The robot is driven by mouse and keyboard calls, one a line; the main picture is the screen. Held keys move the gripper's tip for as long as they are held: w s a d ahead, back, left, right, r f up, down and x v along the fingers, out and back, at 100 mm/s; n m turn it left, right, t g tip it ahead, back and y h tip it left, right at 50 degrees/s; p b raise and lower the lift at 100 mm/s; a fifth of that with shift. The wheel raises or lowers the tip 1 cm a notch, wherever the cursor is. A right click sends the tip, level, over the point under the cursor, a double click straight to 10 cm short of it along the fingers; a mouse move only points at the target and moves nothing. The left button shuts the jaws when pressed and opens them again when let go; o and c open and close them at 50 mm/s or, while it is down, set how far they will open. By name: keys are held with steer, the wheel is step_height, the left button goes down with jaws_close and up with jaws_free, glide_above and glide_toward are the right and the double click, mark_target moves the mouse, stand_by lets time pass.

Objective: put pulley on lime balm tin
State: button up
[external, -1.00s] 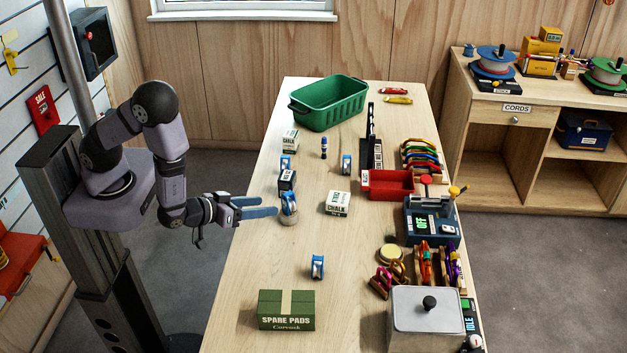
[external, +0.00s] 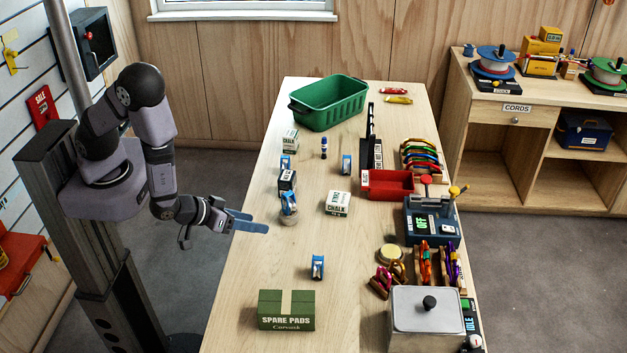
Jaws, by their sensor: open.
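A blue-and-silver pulley (external: 289,202) rests on top of a small round tin (external: 288,218) near the table's left edge. The tin's lid is mostly hidden under the pulley, and I cannot make out its colour or label. My gripper (external: 252,222) is open and empty, left of the tin and apart from it. Its blue fingers point right over the table's left edge. Other blue pulleys stand on the table: one at the front (external: 317,266), one at the back left (external: 285,163) and one at the back middle (external: 346,164).
A dark-and-white box (external: 287,180) stands just behind the pulley on the tin. A chalk box (external: 337,203) lies to the right. A green bin (external: 329,102) is at the back, a spare pads box (external: 286,311) at the front. The table between tin and front pulley is clear.

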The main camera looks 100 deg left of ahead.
steer(key=d+h, duration=0.1)
steer(key=d, duration=0.1)
steer(key=d+m+g+h, duration=0.1)
steer(key=d+h, duration=0.1)
steer(key=d+m+g+h, duration=0.1)
steer(key=d, duration=0.1)
steer(key=shift+w+d+r+h, duration=0.1)
steer(key=shift+w+r+h, duration=0.1)
steer(key=shift+r+h, duration=0.1)
steer(key=s+a+r+m+g+h, duration=0.1)
steer(key=s+a+r+m+g, duration=0.3)
steer(key=s, duration=0.9)
step_height(320, 180, up, 6)
steer(key=m+g, duration=0.2)
steer(key=m, duration=0.2)
steer(key=shift+s+g+h, duration=0.3)
steer(key=shift+d, duration=0.1)
step_height(320, 180, down, 6)
steer(key=b, duration=0.6)
